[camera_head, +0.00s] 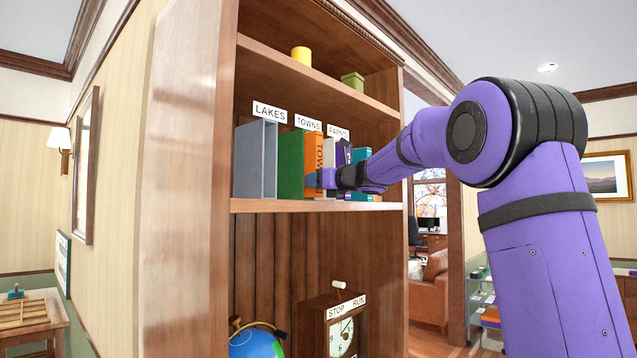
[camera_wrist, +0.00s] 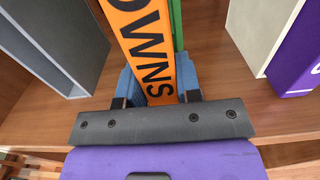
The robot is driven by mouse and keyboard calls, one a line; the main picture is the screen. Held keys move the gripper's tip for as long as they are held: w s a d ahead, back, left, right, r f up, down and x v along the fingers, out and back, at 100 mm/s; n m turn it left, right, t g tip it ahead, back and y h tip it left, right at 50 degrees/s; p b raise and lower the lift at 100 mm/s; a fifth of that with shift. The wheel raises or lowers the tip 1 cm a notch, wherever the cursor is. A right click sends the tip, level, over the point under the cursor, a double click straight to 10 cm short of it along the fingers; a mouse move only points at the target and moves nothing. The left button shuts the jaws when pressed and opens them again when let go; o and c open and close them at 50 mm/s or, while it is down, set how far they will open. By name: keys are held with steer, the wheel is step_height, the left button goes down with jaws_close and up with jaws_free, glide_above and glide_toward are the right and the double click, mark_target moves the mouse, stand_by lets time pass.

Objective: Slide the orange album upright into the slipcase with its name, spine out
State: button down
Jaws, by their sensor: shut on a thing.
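The orange album (camera_head: 312,152) stands upright on the middle shelf under the TOWNS label, its lettered spine facing out. It appears partly inside the green slipcase (camera_head: 290,165) and sticks out at the front; its exact depth is hard to tell. In the wrist view the spine of the orange album (camera_wrist: 150,40) reads "OWNS", and a strip of the green slipcase (camera_wrist: 177,25) shows along its right. My gripper (camera_head: 324,178) is shut on the album low down, with blue fingers on both sides of the spine in the wrist view (camera_wrist: 160,85).
A grey slipcase (camera_head: 255,160) under the LAKES label stands to the left, with a gap. To the right, a pale slipcase (camera_wrist: 258,35) and a purple album (camera_wrist: 300,60) stand under the FARMS label. A cabinet clock (camera_head: 333,325) and a globe (camera_head: 256,343) are below.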

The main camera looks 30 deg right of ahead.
steer(key=shift+w+a, duration=0.1)
steer(key=shift+w, duration=0.25)
steer(key=c, duration=0.7)
jaws_free()
steer(key=shift+c, duration=0.2)
steer(key=v, duration=1.1)
steer(key=shift+a, duration=0.1)
